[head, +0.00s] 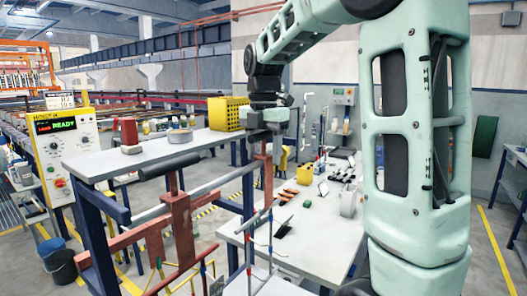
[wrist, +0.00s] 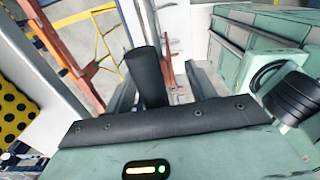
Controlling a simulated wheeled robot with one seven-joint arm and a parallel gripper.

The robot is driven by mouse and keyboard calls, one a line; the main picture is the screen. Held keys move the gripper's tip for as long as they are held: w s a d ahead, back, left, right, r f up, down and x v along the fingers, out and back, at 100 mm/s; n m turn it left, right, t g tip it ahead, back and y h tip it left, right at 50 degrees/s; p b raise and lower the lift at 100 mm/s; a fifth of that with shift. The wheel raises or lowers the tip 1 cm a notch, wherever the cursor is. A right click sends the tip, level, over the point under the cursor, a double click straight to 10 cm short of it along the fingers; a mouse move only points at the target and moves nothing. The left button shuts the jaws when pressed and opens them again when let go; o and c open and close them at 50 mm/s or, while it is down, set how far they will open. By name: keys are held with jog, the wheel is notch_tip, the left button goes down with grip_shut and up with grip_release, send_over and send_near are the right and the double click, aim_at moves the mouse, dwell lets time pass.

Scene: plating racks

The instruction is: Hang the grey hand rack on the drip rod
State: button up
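My gripper (head: 270,122) is above the right end of the grey rod (head: 215,184) in the head view. It appears shut around a dark grey handle (wrist: 151,80), which shows between its fingers in the wrist view. A red-brown rack stem (head: 266,178) hangs below my gripper, with thin prongs lower down; it also shows beyond the handle in the wrist view (wrist: 166,58). Whether its hook touches the rod cannot be told. Another red-brown rack (head: 181,228), with a dark handle (head: 170,165), is at the rod's left part.
A pale shelf (head: 145,157) behind the rod holds a red spool, a tape roll and a yellow box (head: 227,113). A white table (head: 318,240) with small parts stands at the right. A control panel (head: 62,150) reading READY and a blue bucket (head: 60,262) are at the left.

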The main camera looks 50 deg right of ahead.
notch_tip(320, 180, up, 17)
jog(key=b, duration=0.1)
jog(key=shift+r, duration=0.2)
dwell(0.4)
